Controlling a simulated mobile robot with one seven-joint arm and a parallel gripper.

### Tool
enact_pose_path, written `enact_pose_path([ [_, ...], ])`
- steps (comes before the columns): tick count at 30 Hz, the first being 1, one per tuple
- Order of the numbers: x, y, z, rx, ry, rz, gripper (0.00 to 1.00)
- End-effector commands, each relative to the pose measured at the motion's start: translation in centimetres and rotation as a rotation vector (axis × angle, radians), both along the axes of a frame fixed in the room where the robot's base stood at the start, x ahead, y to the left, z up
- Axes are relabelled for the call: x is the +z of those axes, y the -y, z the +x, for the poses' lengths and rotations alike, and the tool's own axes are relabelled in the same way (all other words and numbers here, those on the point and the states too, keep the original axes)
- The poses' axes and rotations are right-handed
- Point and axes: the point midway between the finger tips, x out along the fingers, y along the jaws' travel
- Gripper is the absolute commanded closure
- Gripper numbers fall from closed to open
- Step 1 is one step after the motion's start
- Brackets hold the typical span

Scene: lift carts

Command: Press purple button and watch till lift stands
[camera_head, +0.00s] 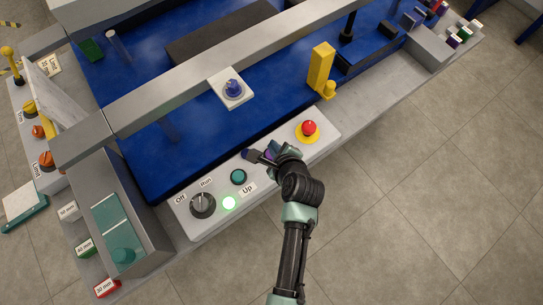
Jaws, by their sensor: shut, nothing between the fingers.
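The grey control panel (262,195) lies across the middle, in front of the blue lift bed (180,150). My gripper (257,155) is over the panel's back edge, between the teal button and the red stop button, with its fingers shut and empty. A small purple patch (270,153), which looks like the purple button, shows beside the fingers. My gripper hides most of it, so I cannot tell whether they touch or whether it is pressed down.
The panel also holds a dark Off/Run knob (203,204), a teal button (238,177) and a red stop button (308,129) on yellow. A grey beam (170,97) crosses above the bed. A yellow post (320,68) stands behind the panel. Floor at right is clear.

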Motion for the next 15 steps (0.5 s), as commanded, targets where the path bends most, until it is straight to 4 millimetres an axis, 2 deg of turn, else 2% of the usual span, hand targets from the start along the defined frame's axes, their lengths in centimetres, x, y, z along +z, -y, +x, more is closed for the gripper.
enact_pose_path([
  [1, -1.2, 0.0, 0.0, -0.001, -0.002, 0.0, 1.0],
  [5, -2.1, 0.0, 0.0, 0.0, -0.001, 0.001, 1.0],
  [15, -2.2, 0.0, 0.0, 0.0, -0.001, 0.001, 1.0],
])
